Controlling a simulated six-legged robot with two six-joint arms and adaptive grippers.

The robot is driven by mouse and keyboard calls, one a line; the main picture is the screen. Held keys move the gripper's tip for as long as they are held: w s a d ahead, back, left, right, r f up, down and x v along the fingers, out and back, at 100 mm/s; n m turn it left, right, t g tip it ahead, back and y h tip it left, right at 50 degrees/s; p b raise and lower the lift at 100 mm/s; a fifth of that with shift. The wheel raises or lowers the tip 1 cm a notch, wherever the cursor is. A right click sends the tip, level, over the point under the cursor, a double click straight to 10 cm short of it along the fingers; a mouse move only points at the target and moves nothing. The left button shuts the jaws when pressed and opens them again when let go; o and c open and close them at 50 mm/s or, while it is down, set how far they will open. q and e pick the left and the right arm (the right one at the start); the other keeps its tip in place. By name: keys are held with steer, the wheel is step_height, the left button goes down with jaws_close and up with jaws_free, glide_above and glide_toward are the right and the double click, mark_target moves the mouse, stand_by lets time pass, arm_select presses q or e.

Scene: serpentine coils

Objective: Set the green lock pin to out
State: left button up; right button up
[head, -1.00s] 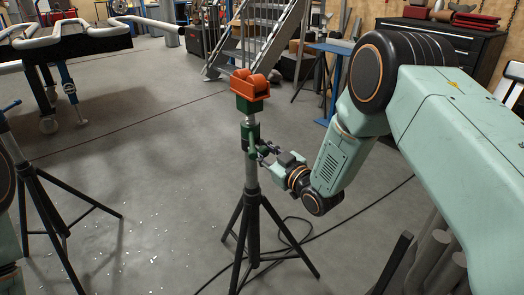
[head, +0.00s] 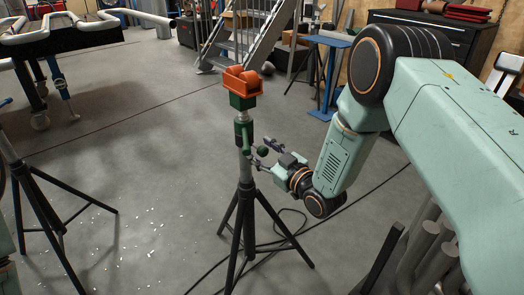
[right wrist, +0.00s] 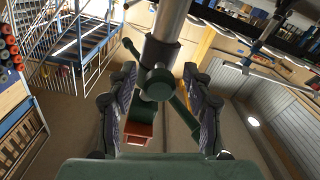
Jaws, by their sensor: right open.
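The stand (head: 246,178) is a tripod with a grey post and an orange roller head (head: 242,82) on top. A green collar (head: 243,132) sits on the post under the head. The green lock pin's round knob (head: 262,151) sticks out to the right of the collar. It shows near the middle of the right wrist view (right wrist: 159,84). My right gripper (head: 265,154) is open, its fingers on either side of the knob and apart from it. In the wrist view the gripper (right wrist: 161,108) shows nothing gripped. My left gripper is out of view.
A green handle (right wrist: 132,48) juts from the collar in the wrist view. Another tripod (head: 40,180) stands at the left, and a black cable (head: 290,240) lies on the floor. Open floor lies behind the stand; metal stairs (head: 250,35) are further back.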

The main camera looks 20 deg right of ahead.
steer(key=v, duration=1.2)
stand_by(0.4)
steer(key=s+f+m+g+h+p, duration=0.2)
steer(key=s+f+m+g+h, duration=0.2)
steer(key=s+f+m+g, duration=0.8)
steer(key=s+f+n+g+h+p, duration=0.1)
steer(key=s+f+n+g, duration=0.1)
steer(key=s, duration=0.9)
steer(key=s+a+f+n+g+h+p, duration=0.1)
steer(key=s+f+n+g, duration=0.1)
steer(key=s, duration=0.9)
step_height(320, 180, down, 2)
steer(key=shift+s+n+g+p, duration=0.3)
steer(key=shift+s+g, duration=0.1)
steer(key=shift+g, duration=0.1)
